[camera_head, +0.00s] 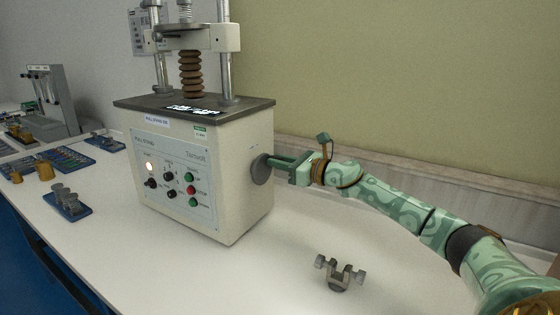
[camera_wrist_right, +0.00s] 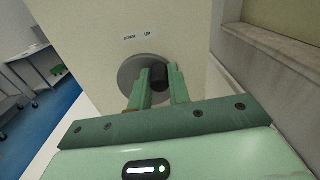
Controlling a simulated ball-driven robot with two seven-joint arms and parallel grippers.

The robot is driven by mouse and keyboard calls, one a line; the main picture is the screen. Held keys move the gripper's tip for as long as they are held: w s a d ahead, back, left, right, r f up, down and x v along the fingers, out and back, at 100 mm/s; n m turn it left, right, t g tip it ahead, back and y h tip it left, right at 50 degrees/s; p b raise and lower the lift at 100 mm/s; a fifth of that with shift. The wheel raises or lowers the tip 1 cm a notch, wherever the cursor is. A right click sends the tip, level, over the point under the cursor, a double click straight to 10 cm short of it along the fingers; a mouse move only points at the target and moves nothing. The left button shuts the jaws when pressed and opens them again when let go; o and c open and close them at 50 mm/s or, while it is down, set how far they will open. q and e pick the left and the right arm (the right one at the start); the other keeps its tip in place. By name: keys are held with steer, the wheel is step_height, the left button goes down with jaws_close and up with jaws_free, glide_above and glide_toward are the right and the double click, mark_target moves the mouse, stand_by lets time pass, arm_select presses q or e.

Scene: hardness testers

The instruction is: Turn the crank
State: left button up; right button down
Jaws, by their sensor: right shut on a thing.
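The crank (camera_head: 262,169) is a grey disc on the right side wall of the cream testing machine (camera_head: 245,200). In the right wrist view the crank disc (camera_wrist_right: 129,72) shows face-on with a black handle (camera_wrist_right: 158,77) sticking out toward me. My right gripper (camera_head: 278,162) reaches in from the right at the crank. In the right wrist view its two green fingers (camera_wrist_right: 158,84) are shut on the black handle, one on each side. The fingers hide part of the disc. A label reading DOWN and UP (camera_wrist_right: 138,37) sits above the disc. My left gripper is not in view.
The machine's front panel (camera_head: 172,178) has a lit lamp, knobs and coloured buttons. A small metal clamp-like part (camera_head: 339,273) lies on the white table (camera_head: 290,240) in front of my right arm. Blue trays (camera_head: 68,200) are at the left. A wall runs behind.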

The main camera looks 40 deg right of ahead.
stand_by(0.4)
steer(key=c, duration=1.3)
jaws_free()
arm_select(q)
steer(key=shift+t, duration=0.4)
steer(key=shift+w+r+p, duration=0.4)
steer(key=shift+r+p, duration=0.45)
steer(key=shift+p, duration=0.1)
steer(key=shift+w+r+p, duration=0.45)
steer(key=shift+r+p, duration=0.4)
steer(key=shift+p, duration=0.1)
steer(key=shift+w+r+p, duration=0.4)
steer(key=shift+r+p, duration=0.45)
steer(key=shift+p, duration=0.1)
arm_select(e)
steer(key=v, duration=1.6)
steer(key=shift+s, duration=0.15)
